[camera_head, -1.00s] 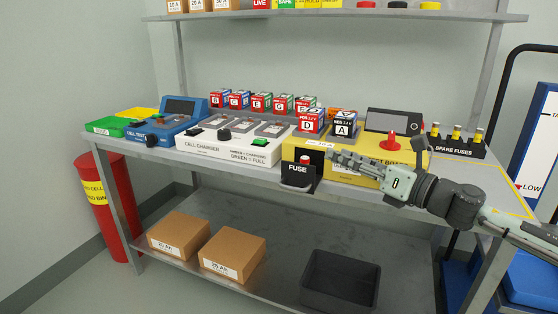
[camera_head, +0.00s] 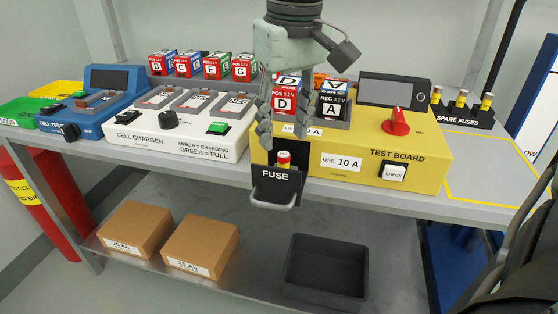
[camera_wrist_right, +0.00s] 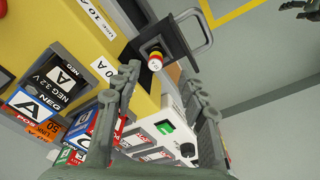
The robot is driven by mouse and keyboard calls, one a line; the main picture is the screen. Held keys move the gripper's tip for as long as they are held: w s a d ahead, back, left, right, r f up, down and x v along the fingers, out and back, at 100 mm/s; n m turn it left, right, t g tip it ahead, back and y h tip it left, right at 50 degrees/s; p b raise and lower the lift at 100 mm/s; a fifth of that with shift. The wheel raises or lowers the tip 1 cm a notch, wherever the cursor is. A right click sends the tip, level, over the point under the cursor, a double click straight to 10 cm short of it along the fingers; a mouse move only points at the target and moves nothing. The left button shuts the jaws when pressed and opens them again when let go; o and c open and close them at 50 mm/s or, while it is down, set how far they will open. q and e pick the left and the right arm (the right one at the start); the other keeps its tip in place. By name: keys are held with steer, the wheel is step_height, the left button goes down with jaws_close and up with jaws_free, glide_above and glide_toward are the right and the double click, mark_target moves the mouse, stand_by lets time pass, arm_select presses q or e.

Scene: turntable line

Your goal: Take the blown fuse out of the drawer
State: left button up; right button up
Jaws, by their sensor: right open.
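The fuse drawer (camera_head: 276,186), black with a FUSE label and a grey loop handle, stands pulled out at the front left of the yellow test board (camera_head: 390,150). The fuse also shows in the right wrist view (camera_wrist_right: 155,62), just beyond the fingertips. My right gripper (camera_head: 283,135) points down above the drawer, open, fingers apart and empty. A jaw-like dark part at the wrist view's top right looks like my left gripper (camera_wrist_right: 300,9); its opening is unclear.
The white cell charger (camera_head: 170,135) stands left of the drawer. Cells D (camera_head: 284,103) and A (camera_head: 332,108) stand close behind the gripper. Spare fuses (camera_head: 461,112) stand at the right. A dark bin (camera_head: 326,280) sits on the lower shelf.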

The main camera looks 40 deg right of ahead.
mark_target(284, 154)
steer(key=f, duration=0.4)
steer(key=w+f, duration=0.1)
steer(key=f, duration=0.1)
steer(key=shift+d+f, duration=0.2)
steer(key=shift+d, duration=0.2)
jaws_close()
